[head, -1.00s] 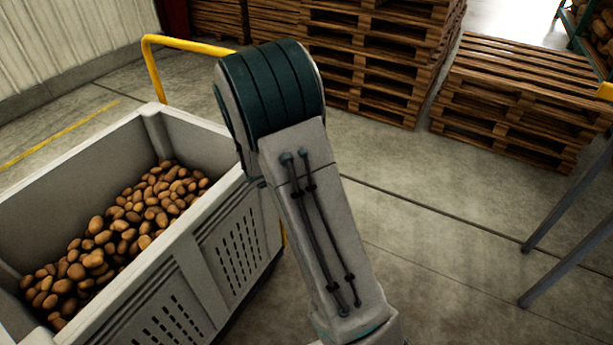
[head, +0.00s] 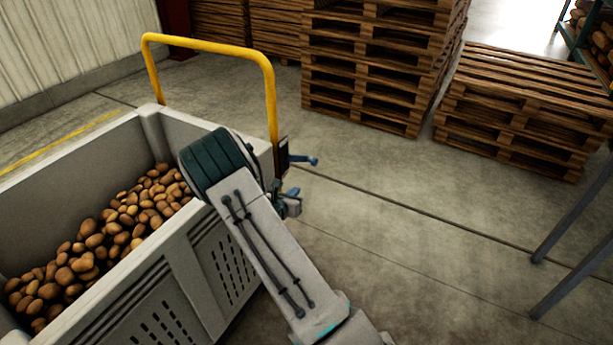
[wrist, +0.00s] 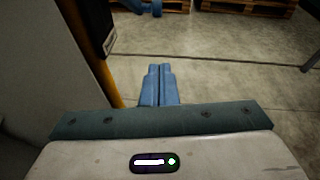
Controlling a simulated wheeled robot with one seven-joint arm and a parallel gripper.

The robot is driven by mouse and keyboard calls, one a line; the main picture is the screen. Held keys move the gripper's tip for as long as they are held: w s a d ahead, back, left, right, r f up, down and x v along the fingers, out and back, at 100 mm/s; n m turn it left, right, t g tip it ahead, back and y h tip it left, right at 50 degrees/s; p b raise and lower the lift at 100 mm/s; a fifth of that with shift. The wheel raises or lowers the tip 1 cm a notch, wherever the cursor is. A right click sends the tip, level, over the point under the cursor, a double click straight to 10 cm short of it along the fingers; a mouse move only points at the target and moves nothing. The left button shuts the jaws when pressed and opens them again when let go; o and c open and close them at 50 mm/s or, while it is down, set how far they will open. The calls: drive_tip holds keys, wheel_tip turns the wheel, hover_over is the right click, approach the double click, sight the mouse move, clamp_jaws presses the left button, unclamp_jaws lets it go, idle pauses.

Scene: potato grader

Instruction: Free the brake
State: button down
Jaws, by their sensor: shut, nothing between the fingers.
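The brake lever (head: 304,160) is blue and sticks out to the right from a dark plate (head: 283,158) on the yellow handle's right post. Part of a blue piece, likely this lever, shows at the top edge of the wrist view (wrist: 146,6). The yellow handle (head: 270,85) rises at the far end of the grey potato cart (head: 190,245). My gripper (head: 292,191) is just below the lever in the head view, partly behind my arm. In the wrist view its blue fingers (wrist: 158,72) are together, empty and apart from the lever.
Potatoes (head: 95,240) fill part of the cart. Wooden pallet stacks (head: 375,70) stand behind, with a lower stack (head: 520,105) at right. Grey legs (head: 575,225) stand at the right edge. The floor (head: 420,230) between is clear.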

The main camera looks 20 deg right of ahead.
sight(303, 160)
drive_tip(key=r+b+x, duration=0.1)
drive_tip(key=r+x, duration=0.1)
drive_tip(key=x, duration=1)
drive_tip(key=shift+w+d+r+b, duration=0.2)
drive_tip(key=shift+w+d+b, duration=0.25)
drive_tip(key=shift+w, duration=0.1)
drive_tip(key=shift+w+a+b, duration=0.1)
drive_tip(key=shift+b, duration=0.2)
